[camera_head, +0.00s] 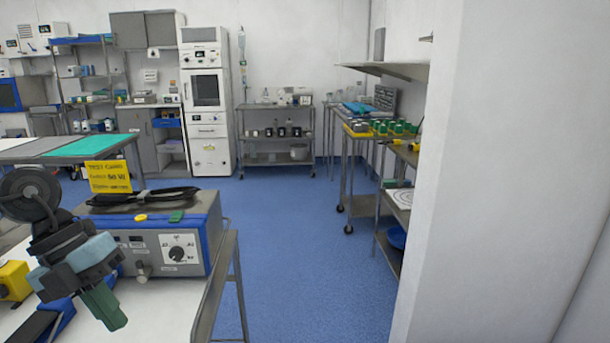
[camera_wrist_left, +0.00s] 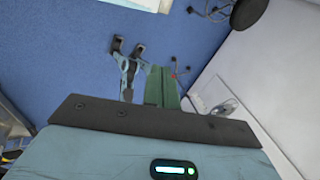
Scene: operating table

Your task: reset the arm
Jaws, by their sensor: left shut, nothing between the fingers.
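My left gripper (camera_head: 108,316) hangs at the lower left of the head view, in front of the grey and blue device with a dial. Its green fingers point down and to the right. They are together with nothing between them. In the left wrist view the green fingers (camera_wrist_left: 162,88) also sit side by side, beyond the dark bar of the gripper body, with blue floor behind. My right gripper shows in neither view.
The device (camera_head: 205,247) stands on a white-topped table (camera_head: 180,312) beside a yellow sign (camera_head: 110,177). A white wall (camera_head: 500,180) fills the right. Laden carts (camera_head: 277,133) stand farther back. Blue floor (camera_head: 290,260) is open between table and wall.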

